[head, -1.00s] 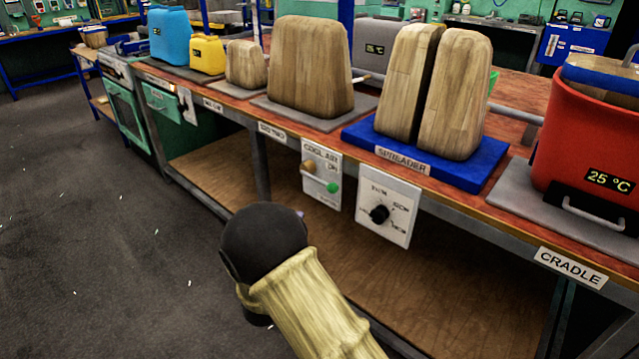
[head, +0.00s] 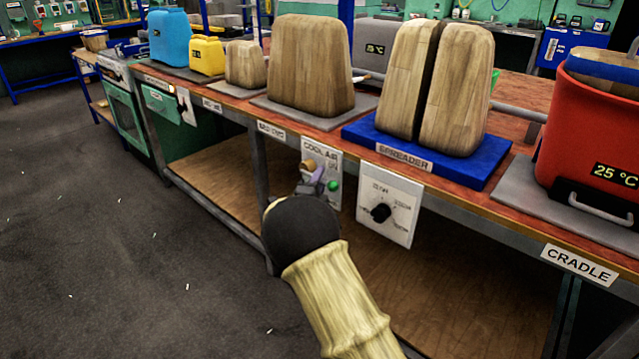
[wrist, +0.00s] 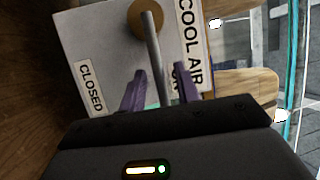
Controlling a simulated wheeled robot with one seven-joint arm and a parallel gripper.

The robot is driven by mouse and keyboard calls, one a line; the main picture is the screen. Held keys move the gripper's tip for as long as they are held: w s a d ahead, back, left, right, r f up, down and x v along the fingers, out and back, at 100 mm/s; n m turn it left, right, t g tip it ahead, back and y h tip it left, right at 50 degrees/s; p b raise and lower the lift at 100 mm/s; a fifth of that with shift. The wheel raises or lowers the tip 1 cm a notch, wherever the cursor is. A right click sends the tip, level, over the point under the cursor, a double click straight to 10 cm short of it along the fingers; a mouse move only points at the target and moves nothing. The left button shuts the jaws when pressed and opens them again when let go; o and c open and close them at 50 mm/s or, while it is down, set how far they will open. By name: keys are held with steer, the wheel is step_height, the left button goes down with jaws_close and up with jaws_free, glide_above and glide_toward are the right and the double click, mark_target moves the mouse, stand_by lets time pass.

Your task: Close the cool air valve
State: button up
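The cool air valve (head: 308,166) is a brass-coloured hub on a white COOL AIR panel (head: 322,152) hung from the bench front. In the wrist view its grey lever (wrist: 153,50) runs from the hub (wrist: 146,18) down the picture to a green end (wrist: 151,105), partly hidden by my gripper. A CLOSED label (wrist: 90,87) is left of the lever; an ON label, partly covered, is right. My gripper (head: 315,184) is at the panel. In the wrist view its purple fingers (wrist: 160,88) stand apart, one on each side of the lever, with gaps showing.
A white dial panel (head: 389,210) with a black knob hangs just right of the valve. The bench edge carries a blue spreader base (head: 490,172) with wooden blocks and a red pot (head: 575,140). A lower wooden shelf (head: 440,290) is bare. Open floor lies left.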

steer(key=shift+w+d, duration=0.1)
steer(key=shift+w, duration=0.05)
jaws_close()
steer(key=shift+f+b, duration=0.15)
steer(key=shift+b, duration=0.15)
